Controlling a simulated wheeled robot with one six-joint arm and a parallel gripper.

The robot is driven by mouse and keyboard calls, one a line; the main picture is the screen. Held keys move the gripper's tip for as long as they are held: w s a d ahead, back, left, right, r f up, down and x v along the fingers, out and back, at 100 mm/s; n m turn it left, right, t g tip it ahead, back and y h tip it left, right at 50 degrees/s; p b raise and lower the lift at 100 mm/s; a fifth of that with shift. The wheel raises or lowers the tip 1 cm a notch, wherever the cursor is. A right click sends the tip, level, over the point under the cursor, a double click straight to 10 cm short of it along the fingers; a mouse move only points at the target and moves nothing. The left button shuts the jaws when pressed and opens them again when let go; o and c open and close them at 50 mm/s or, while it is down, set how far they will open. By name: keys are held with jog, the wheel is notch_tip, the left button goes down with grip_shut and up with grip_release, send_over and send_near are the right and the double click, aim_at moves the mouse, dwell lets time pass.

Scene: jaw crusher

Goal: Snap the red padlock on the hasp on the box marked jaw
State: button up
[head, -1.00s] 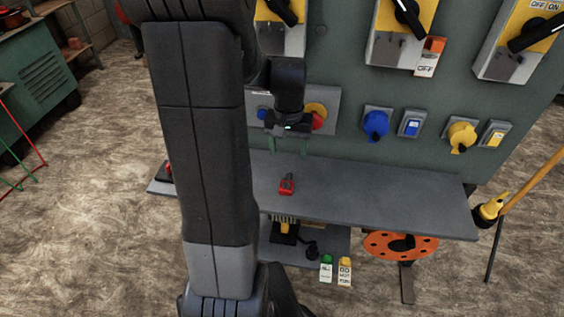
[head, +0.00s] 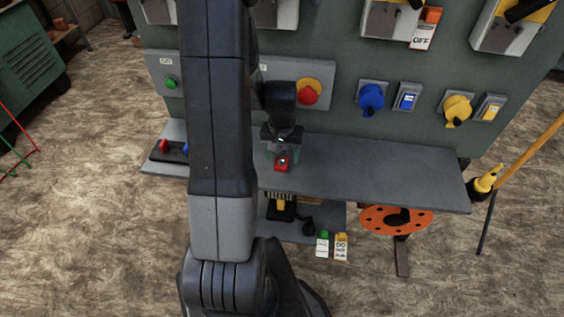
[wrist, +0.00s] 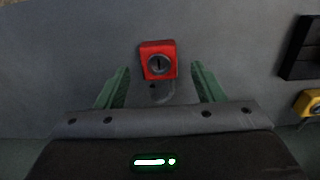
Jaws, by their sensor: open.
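The red padlock (head: 282,163) lies on the grey shelf below the panel, toward its front edge. In the wrist view the padlock (wrist: 158,60) shows its red body and round keyhole, with the shackle faint and partly hidden. My gripper (head: 281,152) is just above it in the head view. In the wrist view my gripper (wrist: 160,85) is open, its green fingers on either side of the padlock's near end, with a gap to each. No box label reading jaw can be read, and my arm covers part of the panel.
The grey shelf (head: 380,178) is clear to the right of the padlock. The panel above carries switch boxes, a red emergency button (head: 307,93) and blue and yellow sockets. A red-and-black padlock-like item (head: 165,147) lies at the shelf's left end. An orange disc (head: 375,219) is below.

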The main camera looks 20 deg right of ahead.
jog(key=shift+f, duration=0.8)
jog(key=c, duration=1.2)
